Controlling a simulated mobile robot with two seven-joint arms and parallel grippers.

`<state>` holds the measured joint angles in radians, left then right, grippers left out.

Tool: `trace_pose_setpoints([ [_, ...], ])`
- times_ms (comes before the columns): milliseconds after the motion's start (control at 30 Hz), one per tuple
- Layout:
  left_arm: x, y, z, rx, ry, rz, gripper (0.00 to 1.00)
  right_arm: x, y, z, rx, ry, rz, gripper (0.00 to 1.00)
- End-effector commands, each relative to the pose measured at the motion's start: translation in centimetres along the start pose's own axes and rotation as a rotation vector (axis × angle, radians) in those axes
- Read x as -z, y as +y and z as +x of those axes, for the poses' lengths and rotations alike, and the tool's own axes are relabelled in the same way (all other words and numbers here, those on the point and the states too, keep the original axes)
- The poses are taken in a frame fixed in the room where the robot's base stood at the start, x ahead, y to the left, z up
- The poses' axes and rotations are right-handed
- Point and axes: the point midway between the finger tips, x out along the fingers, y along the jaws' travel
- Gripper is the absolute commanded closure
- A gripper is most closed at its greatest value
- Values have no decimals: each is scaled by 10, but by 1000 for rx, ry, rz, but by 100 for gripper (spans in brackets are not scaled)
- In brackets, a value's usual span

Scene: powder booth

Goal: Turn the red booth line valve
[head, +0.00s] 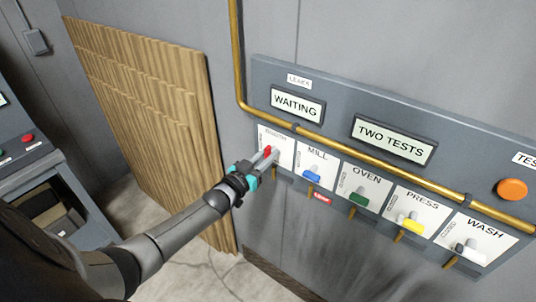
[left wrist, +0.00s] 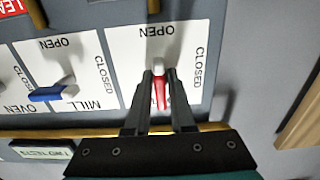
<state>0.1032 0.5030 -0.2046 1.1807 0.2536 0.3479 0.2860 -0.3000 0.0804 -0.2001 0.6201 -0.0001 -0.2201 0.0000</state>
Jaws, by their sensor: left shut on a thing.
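The red booth line valve (head: 267,151) is at the left end of a row of valves on the wall panel, on a white plate. My left gripper (head: 266,158) reaches it from the lower left and is shut on its red handle. In the left wrist view the red handle (left wrist: 161,95) lies between the two fingers (left wrist: 160,85), running down from a pale pivot. There the word OPEN is above the pivot and CLOSED is to the right. The fingers hide part of the handle and plate. My right gripper is not in view.
The blue mill valve (head: 312,176) is close on the right, followed by the green oven (head: 359,197), yellow press (head: 411,223) and wash valves. A brass pipe (head: 340,143) crosses above them. Wooden boards (head: 150,120) lean at left. An orange button (head: 512,189) is at right.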

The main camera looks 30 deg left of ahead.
Motion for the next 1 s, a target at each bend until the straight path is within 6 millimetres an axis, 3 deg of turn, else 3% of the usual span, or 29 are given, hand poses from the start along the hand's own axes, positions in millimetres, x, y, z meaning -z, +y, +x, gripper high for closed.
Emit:
trace_pose_setpoints([
  [367,0,0,0,0,0,-6,100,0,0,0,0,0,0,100],
  [400,0,0,0,0,-1,-6,77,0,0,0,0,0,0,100],
  [600,0,0,0,0,0,-5,55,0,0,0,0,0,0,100],
  [1000,-1,0,-8,1,-2,-5,55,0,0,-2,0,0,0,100],
])
